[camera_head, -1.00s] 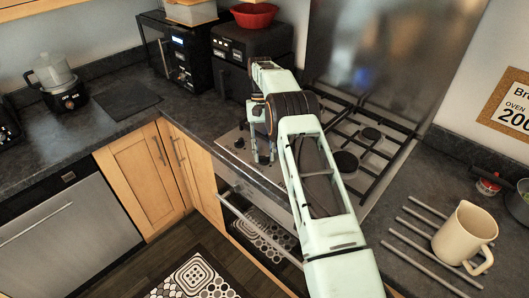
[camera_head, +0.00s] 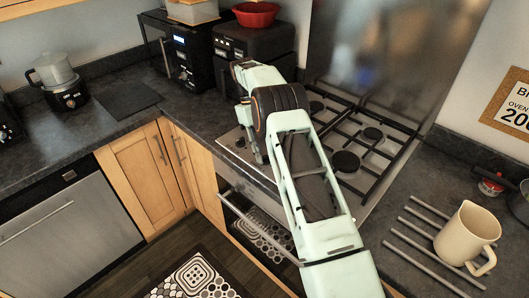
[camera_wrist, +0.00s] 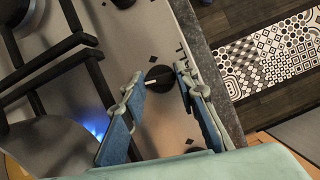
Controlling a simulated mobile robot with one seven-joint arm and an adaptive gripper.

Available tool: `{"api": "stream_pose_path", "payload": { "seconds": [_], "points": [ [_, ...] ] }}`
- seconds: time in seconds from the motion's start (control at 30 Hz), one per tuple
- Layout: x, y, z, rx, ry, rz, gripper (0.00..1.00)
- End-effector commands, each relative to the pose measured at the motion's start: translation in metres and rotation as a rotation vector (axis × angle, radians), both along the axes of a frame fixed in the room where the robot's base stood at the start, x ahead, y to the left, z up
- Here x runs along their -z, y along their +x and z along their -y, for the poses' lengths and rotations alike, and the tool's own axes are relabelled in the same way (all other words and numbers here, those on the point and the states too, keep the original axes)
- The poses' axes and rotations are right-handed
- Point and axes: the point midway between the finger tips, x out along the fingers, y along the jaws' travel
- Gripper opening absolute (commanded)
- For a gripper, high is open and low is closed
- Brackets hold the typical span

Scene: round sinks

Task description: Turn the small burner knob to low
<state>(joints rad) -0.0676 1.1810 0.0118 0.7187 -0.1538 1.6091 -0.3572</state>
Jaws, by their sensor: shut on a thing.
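A black round knob (camera_wrist: 161,78) with a white pointer line sits on the steel front strip of the hob (camera_wrist: 150,30) in the wrist view. The pointer aims left in the picture. Partly hidden lettering ending in "ALL" is printed beside it. My gripper (camera_wrist: 158,80) has one blue-padded finger on each side of the knob, shut on it. A blue flame (camera_wrist: 97,131) shows beside a large round dark burner part at the left. In the head view my gripper (camera_head: 256,152) is at the hob's left front edge, and the knob is hidden.
Another black knob (camera_wrist: 123,3) is at the top edge of the wrist view. Black pan supports (camera_wrist: 50,55) stand close left of my fingers. In the head view, a cream mug (camera_head: 467,236) and metal rods (camera_head: 425,258) are right of the hob.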

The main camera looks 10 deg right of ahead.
Motion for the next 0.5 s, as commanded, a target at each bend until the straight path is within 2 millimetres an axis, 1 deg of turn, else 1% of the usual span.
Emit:
{"api": "stream_pose_path", "payload": {
  "seconds": [0.33,0.37,0.5],
  "points": [
    [0.0007,-0.0003,0.0001,-0.001,0.000,-0.001,0.03],
    [0.0008,-0.0003,0.0002,-0.001,0.000,-0.001,0.31],
    [0.0006,-0.0002,0.0001,0.000,0.000,0.000,0.45]
  ]
}}
